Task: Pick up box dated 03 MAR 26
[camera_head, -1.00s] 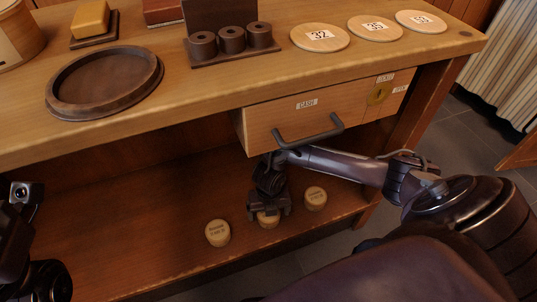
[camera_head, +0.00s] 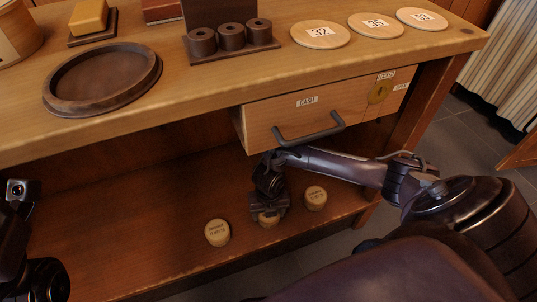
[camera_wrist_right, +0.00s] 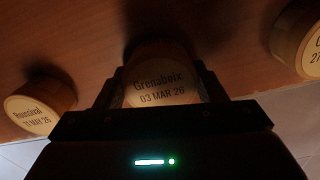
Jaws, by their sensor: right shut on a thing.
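The box dated 03 MAR 26 (camera_wrist_right: 160,90) is a round wooden box with the name Grenaboix on its face, in the right wrist view. In the head view it is the middle box (camera_head: 268,219) on the lower shelf, mostly hidden by my right gripper (camera_head: 268,211). My right gripper is shut on this box, with a finger (camera_wrist_right: 107,92) on each side of it. The box appears to be at shelf level; I cannot tell if it is lifted. My left gripper is not clearly seen; part of my left arm shows at the left edge.
A second round box (camera_head: 217,232), dated in May 26 (camera_wrist_right: 38,108), stands to the left. A third (camera_head: 315,198) stands to the right (camera_wrist_right: 300,40). The drawer (camera_head: 300,122) and its handle (camera_head: 309,131) overhang the shelf (camera_head: 130,235), above my right gripper. The shelf's left part is clear.

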